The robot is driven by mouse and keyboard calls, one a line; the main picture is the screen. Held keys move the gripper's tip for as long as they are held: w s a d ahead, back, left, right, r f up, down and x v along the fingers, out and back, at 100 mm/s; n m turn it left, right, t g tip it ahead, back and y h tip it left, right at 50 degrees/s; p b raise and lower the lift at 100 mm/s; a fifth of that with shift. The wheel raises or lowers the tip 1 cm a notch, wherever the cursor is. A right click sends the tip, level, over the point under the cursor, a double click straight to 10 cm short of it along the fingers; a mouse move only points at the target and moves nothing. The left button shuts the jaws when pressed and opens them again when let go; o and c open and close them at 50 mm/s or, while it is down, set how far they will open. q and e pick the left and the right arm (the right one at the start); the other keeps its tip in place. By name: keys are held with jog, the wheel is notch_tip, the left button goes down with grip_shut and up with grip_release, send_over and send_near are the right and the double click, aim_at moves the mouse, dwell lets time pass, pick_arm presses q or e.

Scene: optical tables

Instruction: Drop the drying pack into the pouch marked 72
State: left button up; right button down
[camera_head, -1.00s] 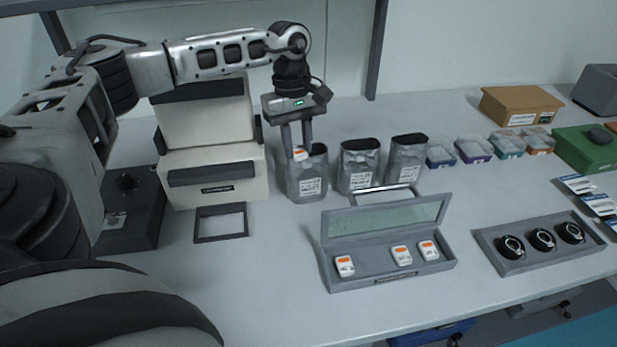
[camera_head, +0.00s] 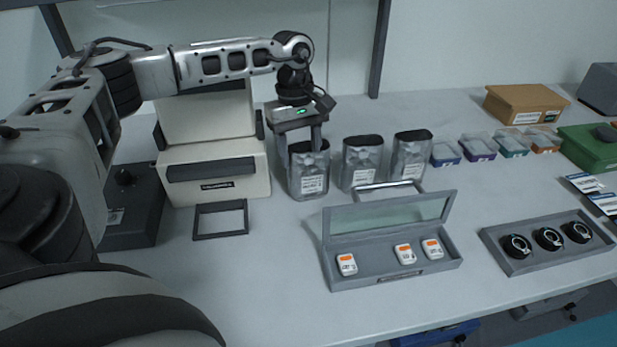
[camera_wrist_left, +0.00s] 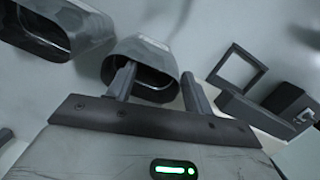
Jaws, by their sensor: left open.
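My left gripper (camera_head: 302,149) points down at the mouth of the leftmost grey pouch (camera_head: 309,178), jaws apart. In the left wrist view the gripper (camera_wrist_left: 158,76) has one finger over the dark opening of that pouch (camera_wrist_left: 150,50) and the other by its rim. No pack shows between the fingers, and the pouch's inside is too dark to see into. A middle pouch (camera_head: 361,166) and a right pouch (camera_head: 409,155) stand beside it, upright and open. Their label numbers are too small to read. My right gripper is not in view.
An open grey case (camera_head: 375,277) holds three white-and-orange packs (camera_head: 347,264). A beige machine (camera_head: 215,180) stands left of the pouches, with an empty frame (camera_head: 220,220) before it. A tray (camera_head: 510,262) with three black round items lies right.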

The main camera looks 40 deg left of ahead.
pick_arm(q)
notch_tip(320, 180, up, 16)
jog(key=w+a+b, duration=0.1)
jog(key=a, duration=0.1)
jog(key=shift+f, duration=0.15)
dwell(0.5)
